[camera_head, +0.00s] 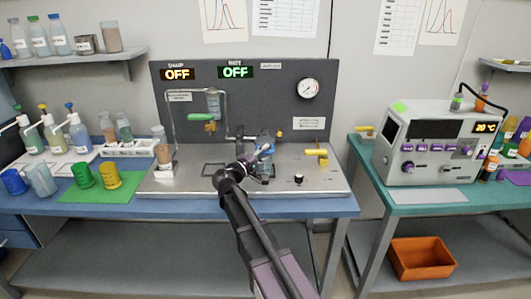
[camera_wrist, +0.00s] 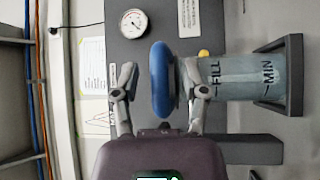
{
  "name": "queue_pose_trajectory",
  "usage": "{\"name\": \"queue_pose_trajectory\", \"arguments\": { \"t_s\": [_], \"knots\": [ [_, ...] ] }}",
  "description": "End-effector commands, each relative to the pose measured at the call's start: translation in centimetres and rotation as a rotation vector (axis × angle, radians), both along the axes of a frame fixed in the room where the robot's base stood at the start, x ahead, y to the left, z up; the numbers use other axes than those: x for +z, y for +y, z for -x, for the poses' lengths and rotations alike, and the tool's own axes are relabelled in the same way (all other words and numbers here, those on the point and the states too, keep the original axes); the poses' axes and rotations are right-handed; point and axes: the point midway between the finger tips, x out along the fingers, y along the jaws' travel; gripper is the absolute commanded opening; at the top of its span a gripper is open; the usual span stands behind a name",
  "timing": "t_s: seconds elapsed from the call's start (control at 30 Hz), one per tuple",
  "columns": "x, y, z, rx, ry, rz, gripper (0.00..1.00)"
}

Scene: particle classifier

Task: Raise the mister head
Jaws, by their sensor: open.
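The blue round piece (camera_wrist: 161,80), which I take for the mister head, sits at the top end of a clear grey vessel (camera_wrist: 230,85) marked FILL and MIN. The wrist view is turned sideways, so the vessel's top points left. My gripper (camera_wrist: 159,70) is open, with one finger on each side of the blue piece. A gap shows on the left finger's side; I cannot tell if the right finger touches.
Behind stands a grey panel (camera_head: 280,110) with a gauge (camera_head: 308,88) and two OFF displays. A bent pipe with a green-handled valve (camera_head: 201,116) is to the left. A yellow-handled valve (camera_head: 317,153) and a black knob (camera_head: 298,179) are to the right.

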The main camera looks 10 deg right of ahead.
Motion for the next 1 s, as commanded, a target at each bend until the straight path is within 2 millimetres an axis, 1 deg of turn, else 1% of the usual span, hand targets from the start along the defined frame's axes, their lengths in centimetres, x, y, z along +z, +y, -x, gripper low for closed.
{"name": "queue_pose_trajectory", "arguments": {
  "t_s": [0.1,0.37,0.4,0.47,0.5,0.57,0.6,1.0],
  "knots": [
    [0.06,-0.30,-0.22,0.000,0.000,0.000,0.57],
    [0.04,-0.34,-0.23,0.001,0.000,0.000,0.57],
    [0.04,-0.34,-0.23,0.001,0.000,0.000,0.54],
    [0.04,-0.34,-0.23,0.001,0.000,0.000,0.36],
    [0.04,-0.33,-0.23,0.001,0.000,0.000,0.24],
    [0.04,-0.33,-0.23,0.001,0.000,0.000,0.06],
    [0.04,-0.34,-0.23,0.001,0.000,0.000,0.00],
    [0.32,-0.65,-0.25,-0.004,0.010,-0.003,0.00]
  ]
}}
